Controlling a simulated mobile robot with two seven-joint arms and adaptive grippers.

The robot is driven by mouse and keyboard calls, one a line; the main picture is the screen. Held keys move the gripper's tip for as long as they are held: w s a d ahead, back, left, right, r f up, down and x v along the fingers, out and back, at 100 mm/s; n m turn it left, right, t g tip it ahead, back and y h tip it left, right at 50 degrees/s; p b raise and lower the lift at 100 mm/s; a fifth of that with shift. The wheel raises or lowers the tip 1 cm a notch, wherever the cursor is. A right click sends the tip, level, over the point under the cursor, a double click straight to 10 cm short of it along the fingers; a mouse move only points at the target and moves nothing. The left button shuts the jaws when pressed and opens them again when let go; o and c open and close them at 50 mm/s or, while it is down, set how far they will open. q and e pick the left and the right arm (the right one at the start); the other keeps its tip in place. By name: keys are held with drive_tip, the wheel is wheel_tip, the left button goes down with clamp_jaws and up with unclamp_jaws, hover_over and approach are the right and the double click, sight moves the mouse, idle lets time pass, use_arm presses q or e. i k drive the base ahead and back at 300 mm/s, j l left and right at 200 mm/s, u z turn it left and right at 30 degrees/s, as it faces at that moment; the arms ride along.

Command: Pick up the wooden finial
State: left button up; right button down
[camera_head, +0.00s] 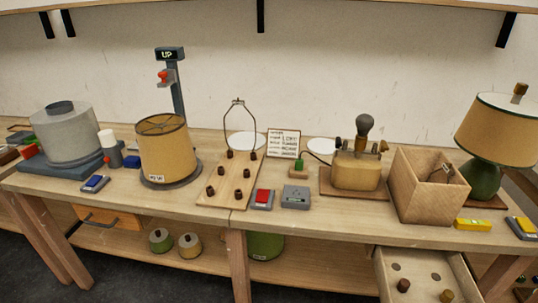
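A small dark brown knob, which looks like a wooden finial (403,285), sits in the open drawer (384,272) at the lower right. A yellow, brass-coloured knob (446,296) sits in the same drawer to its right. Another brown, wood-like knob (520,89) tops the finished lamp (484,180) at the right edge. Several dark brown pegs stand on a wooden board (238,190) in the middle; I cannot tell whether any is a finial. Neither of my grippers is in view.
A lamp base on a board (355,172) and a tan shade (166,150) stand further left. A shelf runs underneath.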

sight(404, 285)
drive_tip(key=z, duration=1.25)
